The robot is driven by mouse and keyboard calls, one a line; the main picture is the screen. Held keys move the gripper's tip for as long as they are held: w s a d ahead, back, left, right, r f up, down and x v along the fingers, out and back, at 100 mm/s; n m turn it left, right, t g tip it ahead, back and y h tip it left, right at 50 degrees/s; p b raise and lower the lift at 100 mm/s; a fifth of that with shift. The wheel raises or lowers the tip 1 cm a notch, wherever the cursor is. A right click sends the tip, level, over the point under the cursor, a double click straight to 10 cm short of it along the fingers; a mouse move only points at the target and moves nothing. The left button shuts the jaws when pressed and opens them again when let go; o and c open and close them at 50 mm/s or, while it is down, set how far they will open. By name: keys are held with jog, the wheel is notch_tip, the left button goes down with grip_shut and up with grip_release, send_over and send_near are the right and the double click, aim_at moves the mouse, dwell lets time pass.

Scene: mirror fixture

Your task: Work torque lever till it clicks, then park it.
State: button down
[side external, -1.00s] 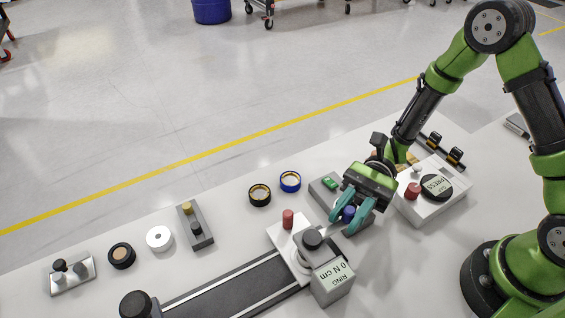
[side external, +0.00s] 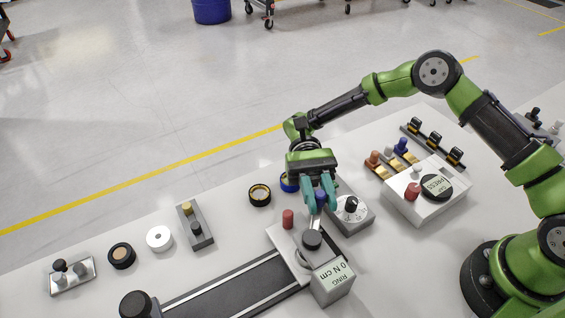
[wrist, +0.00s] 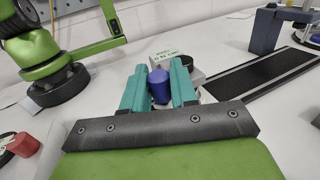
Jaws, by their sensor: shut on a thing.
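The torque lever is a thin metal bar (side external: 314,223) running from the dark hub (side external: 312,240) of the ring fixture (side external: 280,238) to a blue knob (side external: 320,195). My gripper (side external: 319,208) is shut on the blue knob, with a teal finger on each side. In the wrist view the blue knob (wrist: 159,86) sits between the fingers. A red knob (side external: 288,218) stands on the fixture plate beside the lever.
A grey dial box (side external: 352,212) is close right of my gripper, and a blue-rimmed ring (side external: 287,183) is partly hidden behind it. A black-rimmed ring (side external: 260,195) and a grey block with knobs (side external: 196,226) lie left. The white press unit (side external: 428,205) stands right.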

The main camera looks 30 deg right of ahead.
jog(key=shift+w+a+n+g+h, duration=0.3)
jog(key=shift+n+h, duration=0.3)
jog(key=shift+h, duration=0.6)
jog(key=c, duration=1)
grip_release()
jog(key=shift+r, duration=0.3)
jog(key=r, duration=0.3)
jog(key=shift+s+d+r, duration=0.1)
jog(key=shift+s+d, duration=0.1)
jog(key=shift+s, duration=0.1)
jog(key=s+d+r, duration=0.1)
jog(key=s+d, duration=0.8)
jog(key=s, duration=0.3)
jog(key=shift+d+r, duration=0.15)
